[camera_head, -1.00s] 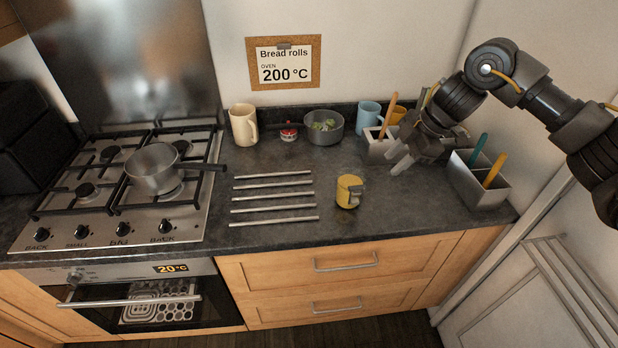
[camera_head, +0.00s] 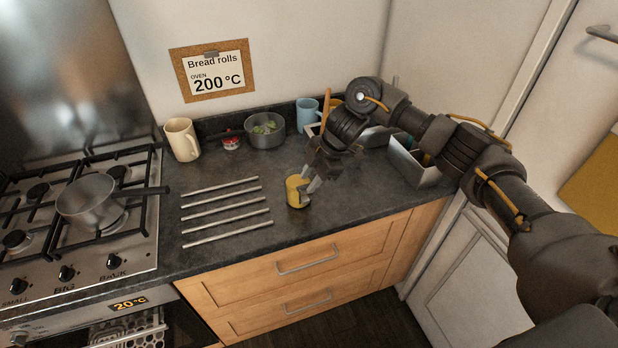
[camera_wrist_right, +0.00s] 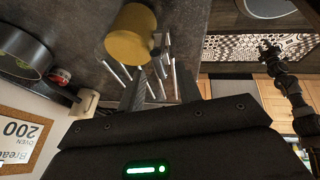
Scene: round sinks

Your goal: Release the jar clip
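The yellow jar (camera_head: 293,192) stands upright on the dark worktop, right of the metal bars. A grey metal clip (camera_head: 304,196) shows on its right side. My right gripper (camera_head: 309,184) reaches down from the upper right, with its fingertips at the jar's right side by the clip. Whether they touch the clip, and how far apart they are, I cannot tell. The jar (camera_wrist_right: 131,36) also shows in the right wrist view, just beyond a grey finger. My left gripper (camera_wrist_right: 268,48) appears small and dark at the right of that view, away from the jar.
Several metal bars (camera_head: 226,212) lie left of the jar. A cream mug (camera_head: 182,140), a grey pot (camera_head: 266,131) and a blue mug (camera_head: 307,112) stand along the back. A grey holder (camera_head: 420,165) is at the right. The worktop in front of the jar is clear.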

